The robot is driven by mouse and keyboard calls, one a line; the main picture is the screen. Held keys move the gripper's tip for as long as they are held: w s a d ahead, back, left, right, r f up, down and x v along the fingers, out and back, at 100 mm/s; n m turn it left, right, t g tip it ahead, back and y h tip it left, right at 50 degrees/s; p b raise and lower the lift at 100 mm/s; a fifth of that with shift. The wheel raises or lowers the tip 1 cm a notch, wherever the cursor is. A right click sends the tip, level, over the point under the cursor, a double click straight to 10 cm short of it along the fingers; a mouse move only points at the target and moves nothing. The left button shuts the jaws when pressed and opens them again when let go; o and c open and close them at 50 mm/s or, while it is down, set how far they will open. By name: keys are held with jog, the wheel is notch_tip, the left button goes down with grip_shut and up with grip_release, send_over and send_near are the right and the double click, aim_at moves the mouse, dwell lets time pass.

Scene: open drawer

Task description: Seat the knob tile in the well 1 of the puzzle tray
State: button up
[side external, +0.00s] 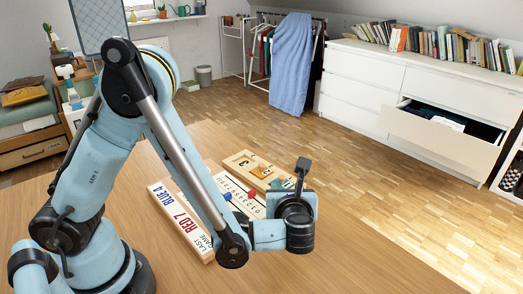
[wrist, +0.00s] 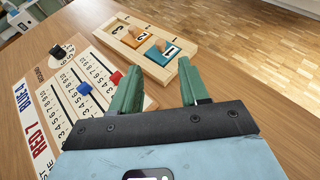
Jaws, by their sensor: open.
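The wooden puzzle tray (wrist: 178,68) lies on the table beyond my fingers in the wrist view, with the numerals 3, 2 and 1 along it. It also shows in the side view (side external: 233,158). An orange piece (wrist: 133,40) lies near the 2. A teal tile (wrist: 168,51) with a small brown knob-like part on top lies at the 1 end. I cannot tell whether either piece is seated flat or tilted. My gripper (wrist: 160,90) is open, its two green fingers apart and nothing visible between them, on the near side of the tray. In the side view the fingertips are hidden.
Beyond the table, a dresser has an open drawer (side external: 440,138).

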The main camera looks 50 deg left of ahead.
jog(key=shift+s+d+r, duration=0.3)
jog(key=shift+s+d, duration=0.05)
jog(key=shift+d, duration=0.05)
jog(key=s+a+r+n+h, duration=0.3)
jog(key=s+n+h, duration=0.1)
jog(key=n, duration=0.9)
jog(key=s+a+r+n+g+h, duration=0.1)
jog(key=s+a+r+n+h, duration=0.2)
jog(key=n, duration=0.9)
jog(key=s+r+h, duration=0.1)
jog(key=h, duration=0.2)
jog(key=shift+s+a+n+h, duration=0.3)
jog(key=shift+s+n, duration=0.1)
